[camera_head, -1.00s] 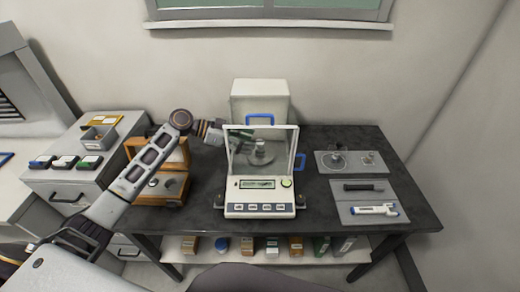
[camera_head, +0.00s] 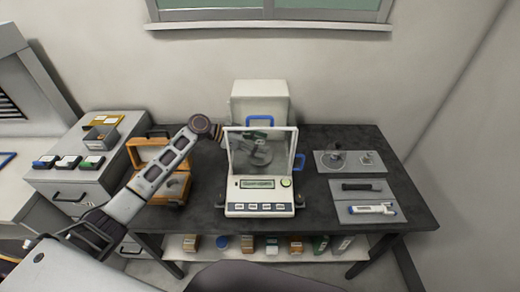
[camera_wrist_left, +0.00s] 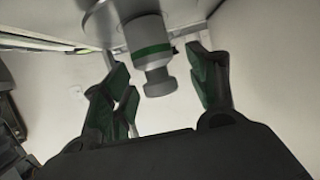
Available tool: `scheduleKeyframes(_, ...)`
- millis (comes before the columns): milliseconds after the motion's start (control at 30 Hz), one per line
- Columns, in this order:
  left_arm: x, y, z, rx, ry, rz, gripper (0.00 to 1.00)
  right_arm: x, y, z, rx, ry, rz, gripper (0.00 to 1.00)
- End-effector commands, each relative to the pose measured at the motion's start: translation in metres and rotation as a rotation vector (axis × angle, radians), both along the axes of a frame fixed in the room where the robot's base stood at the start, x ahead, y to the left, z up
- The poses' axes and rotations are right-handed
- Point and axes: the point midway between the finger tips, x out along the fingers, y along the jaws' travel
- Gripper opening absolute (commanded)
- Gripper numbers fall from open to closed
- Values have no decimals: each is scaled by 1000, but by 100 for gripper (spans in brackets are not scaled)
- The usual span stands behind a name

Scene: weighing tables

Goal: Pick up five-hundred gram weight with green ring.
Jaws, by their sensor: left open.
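The metal weight with a green ring (camera_wrist_left: 150,52) shows in the left wrist view, standing on the round metal pan (camera_wrist_left: 103,22) of the balance. Its narrow neck and knob point toward my gripper. My left gripper (camera_wrist_left: 158,68) is open, with one finger on each side of the weight and visible space between the fingers and the metal. In the head view the left gripper (camera_head: 258,149) is inside the glass chamber of the balance (camera_head: 260,209), where it mostly hides the weight. My right gripper is not in view.
An orange wooden case (camera_head: 150,152) stands left of the balance, beneath my left arm. Grey trays (camera_head: 376,156) with small items lie on the right of the dark table (camera_head: 318,210). A white box (camera_head: 262,95) stands behind the balance.

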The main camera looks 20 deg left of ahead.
Motion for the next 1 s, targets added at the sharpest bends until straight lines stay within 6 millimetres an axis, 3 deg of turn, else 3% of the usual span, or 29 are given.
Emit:
scheduleKeyframes(233,0,0,0,0,0,0,57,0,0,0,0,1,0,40)
scheduleKeyframes(667,0,0,0,1,0,0,2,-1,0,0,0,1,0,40)
scheduleKeyframes(1000,0,1,2,-1,-2,1,0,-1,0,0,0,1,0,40)
